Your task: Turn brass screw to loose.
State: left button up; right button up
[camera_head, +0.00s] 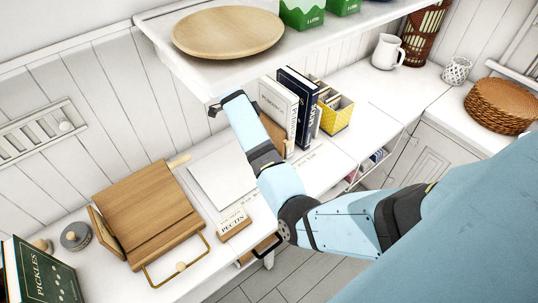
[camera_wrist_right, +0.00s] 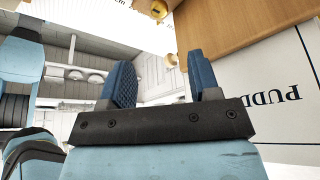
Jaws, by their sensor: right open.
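In the right wrist view, a brass-coloured knob (camera_wrist_right: 171,60), likely the brass screw, shows at the edge of a brown wooden panel (camera_wrist_right: 235,30). A second brass-coloured round piece (camera_wrist_right: 158,10) shows at the top. My right gripper (camera_wrist_right: 163,78) is open, with its two blue pads apart. The first knob appears between the pads, beyond their tips; no contact is visible. In the head view my right gripper (camera_head: 223,103) is below the upper shelf, left of the upright books; the knobs cannot be made out there. My left gripper is not in view.
The upper shelf (camera_head: 160,44) with a wooden plate (camera_head: 228,33) is close above my right gripper. Upright books (camera_head: 279,103) and a yellow box (camera_head: 336,114) stand to its right. A wooden stand (camera_head: 150,215) is on the counter at lower left.

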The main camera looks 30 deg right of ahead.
jog(key=p+x, duration=0.1)
jog(key=x, duration=1.1)
jog(key=shift+s+p, duration=0.15)
jog(key=shift+p, duration=0.15)
jog(key=shift+s+d+f, duration=0.15)
jog(key=shift+d+f, duration=0.05)
jog(key=shift+f, duration=0.45)
jog(key=c, duration=0.9)
